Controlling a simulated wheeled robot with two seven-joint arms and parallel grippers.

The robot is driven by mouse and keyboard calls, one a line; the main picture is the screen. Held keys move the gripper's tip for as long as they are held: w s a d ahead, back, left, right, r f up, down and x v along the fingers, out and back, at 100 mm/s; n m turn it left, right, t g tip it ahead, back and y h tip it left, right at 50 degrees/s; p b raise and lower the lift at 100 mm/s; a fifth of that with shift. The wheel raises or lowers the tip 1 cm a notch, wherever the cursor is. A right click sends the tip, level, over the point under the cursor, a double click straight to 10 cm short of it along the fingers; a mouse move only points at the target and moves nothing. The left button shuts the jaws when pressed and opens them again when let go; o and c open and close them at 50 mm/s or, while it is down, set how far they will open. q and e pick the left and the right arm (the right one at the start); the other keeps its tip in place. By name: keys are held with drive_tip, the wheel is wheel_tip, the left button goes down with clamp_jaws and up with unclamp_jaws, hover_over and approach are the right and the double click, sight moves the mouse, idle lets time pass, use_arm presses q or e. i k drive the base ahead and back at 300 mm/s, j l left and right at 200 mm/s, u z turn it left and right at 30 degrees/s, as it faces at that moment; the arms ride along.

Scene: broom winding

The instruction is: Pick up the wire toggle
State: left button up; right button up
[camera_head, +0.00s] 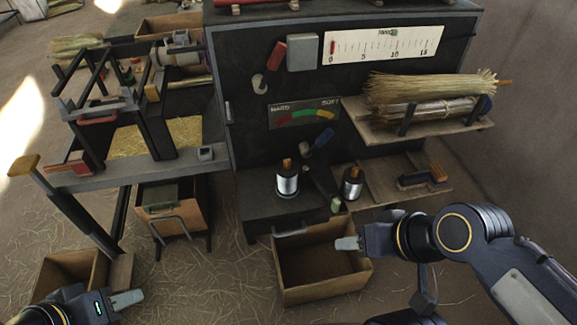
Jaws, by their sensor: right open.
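I cannot tell for sure which part is the wire toggle. A small pale-green peg (335,204) shows at the front edge of the dark bench, near a dark bar. A blue-handled part (321,142) is on the panel above. Two wire spools stand upright on the bench, a left spool (287,181) and a right spool (351,186). My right gripper (347,243) is open and empty, over the open drawer's right side, below and apart from the green peg. My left gripper (126,299) is low at the lower left, apart from everything; its jaw gap is not clear.
The open wooden drawer (317,296) juts out below the bench. A right shelf (375,186) holds a brush (423,177). A higher shelf holds straw bundles (428,90). A frame bench (188,172) stands left, with a bin (80,265) below. Straw-strewn floor between is free.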

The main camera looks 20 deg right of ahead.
sight(287, 162)
drive_tip(key=i+j+z, duration=0.25)
drive_tip(key=i+j, duration=0.8)
drive_tip(key=j, duration=0.05)
